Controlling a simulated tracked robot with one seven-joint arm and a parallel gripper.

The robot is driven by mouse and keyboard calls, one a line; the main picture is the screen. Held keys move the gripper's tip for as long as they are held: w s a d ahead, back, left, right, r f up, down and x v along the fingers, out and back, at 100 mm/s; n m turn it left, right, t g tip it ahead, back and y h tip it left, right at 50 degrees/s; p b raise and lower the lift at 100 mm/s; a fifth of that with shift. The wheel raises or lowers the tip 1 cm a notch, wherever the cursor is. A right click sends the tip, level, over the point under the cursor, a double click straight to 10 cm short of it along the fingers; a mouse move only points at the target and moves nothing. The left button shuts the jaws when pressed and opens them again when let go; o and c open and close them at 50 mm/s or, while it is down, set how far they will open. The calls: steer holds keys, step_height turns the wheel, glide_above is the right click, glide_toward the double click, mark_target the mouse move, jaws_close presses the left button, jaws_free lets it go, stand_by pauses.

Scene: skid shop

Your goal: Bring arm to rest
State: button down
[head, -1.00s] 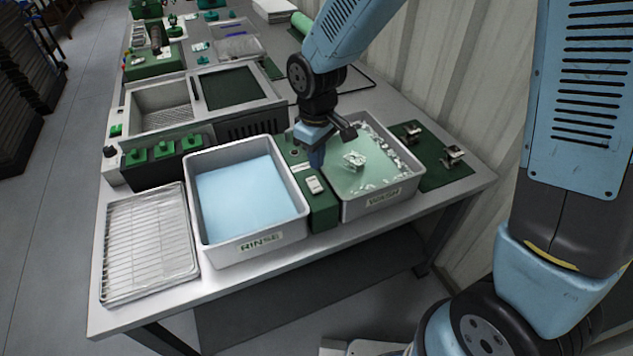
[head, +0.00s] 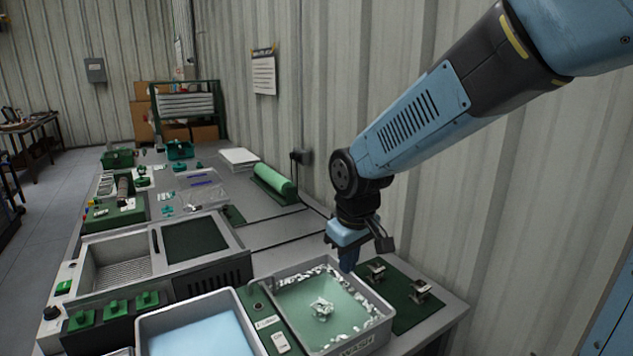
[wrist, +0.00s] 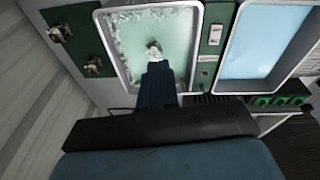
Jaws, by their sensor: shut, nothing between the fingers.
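My gripper (head: 347,262) hangs from my blue and black arm above the back right part of the wash tub (head: 380,318) in the head view. Its dark blue fingers are together with nothing between them. In the wrist view the fingers (wrist: 157,82) point over the same tub (wrist: 122,72). The tub holds pale green liquid with foam along its edges. A white clump (head: 321,309) lies in the middle of the liquid; it also shows in the wrist view (wrist: 153,50), just beyond the fingertips. The fingers look apart from it.
The rinse tub (head: 150,325) with light blue liquid stands left of the wash tub. A green mat (head: 405,315) with two metal clamps lies at right, near the corrugated wall (head: 480,200). A sink unit (head: 120,265), a green roll (head: 275,183) and white sheets (head: 238,158) stand farther back.

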steer(key=s+d+r+m+t, duration=0.1)
steer(key=s+d+r+m, duration=0.2)
steer(key=s+d+r, duration=0.2)
steer(key=s+d+r+m+t, duration=0.2)
steer(key=s+d+r+m, duration=0.2)
steer(key=d, duration=0.8)
steer(key=s+r, duration=0.2)
steer(key=s, duration=0.1)
steer(key=shift+s+d+r+m+h, duration=0.15)
steer(key=shift+r+m+h, duration=0.05)
steer(key=shift+m+h, duration=0.1)
